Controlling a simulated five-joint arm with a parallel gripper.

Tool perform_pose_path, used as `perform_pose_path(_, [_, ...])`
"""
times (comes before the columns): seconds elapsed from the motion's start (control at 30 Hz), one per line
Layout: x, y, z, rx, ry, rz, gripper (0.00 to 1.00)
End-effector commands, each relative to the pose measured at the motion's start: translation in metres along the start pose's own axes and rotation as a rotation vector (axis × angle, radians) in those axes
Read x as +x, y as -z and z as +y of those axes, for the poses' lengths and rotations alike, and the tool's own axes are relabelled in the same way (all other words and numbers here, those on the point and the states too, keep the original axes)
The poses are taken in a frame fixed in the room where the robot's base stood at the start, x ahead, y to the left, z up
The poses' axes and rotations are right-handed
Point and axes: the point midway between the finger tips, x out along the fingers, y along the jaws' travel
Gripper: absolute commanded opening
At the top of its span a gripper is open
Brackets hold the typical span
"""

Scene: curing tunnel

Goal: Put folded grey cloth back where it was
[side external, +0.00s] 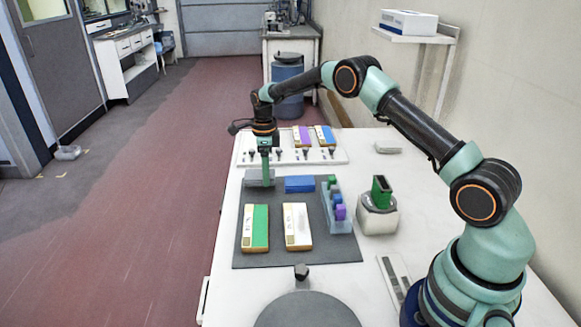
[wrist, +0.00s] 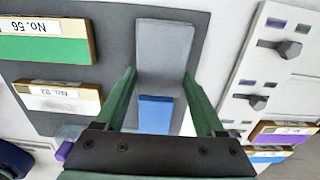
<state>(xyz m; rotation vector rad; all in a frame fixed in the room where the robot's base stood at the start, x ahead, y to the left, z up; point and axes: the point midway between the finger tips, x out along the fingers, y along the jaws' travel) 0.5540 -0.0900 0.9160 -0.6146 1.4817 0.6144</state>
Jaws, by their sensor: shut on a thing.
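My gripper (side external: 265,180) points down at the back left corner of the dark grey mat (side external: 290,253). It is shut on the folded grey cloth (side external: 252,181), a small flat block. In the wrist view the grey cloth (wrist: 172,45) lies between the green fingertips (wrist: 160,74) and reaches beyond them. Whether it touches the mat or hangs just above it, I cannot tell. A folded blue cloth (side external: 299,184) lies on the mat just right of it; it also shows in the wrist view (wrist: 156,114), nearer the gripper's palm.
A green-and-white box (side external: 255,228) and a white box (side external: 297,226) lie on the mat's front part. A clear rack (side external: 337,213) with coloured pieces stands at its right. Behind is a white panel (side external: 243,150) with knobs. A device with a green block (side external: 381,192) stands right.

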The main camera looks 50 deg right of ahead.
Motion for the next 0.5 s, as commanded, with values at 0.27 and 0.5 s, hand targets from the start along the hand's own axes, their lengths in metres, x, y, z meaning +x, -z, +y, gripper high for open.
perform_pose_path(0.27, [0.024,0.0,0.0,0.0,0.001,-0.001,0.27])
perform_pose_path(0.5, [0.025,0.0,0.0,0.0,0.0,0.0,0.27])
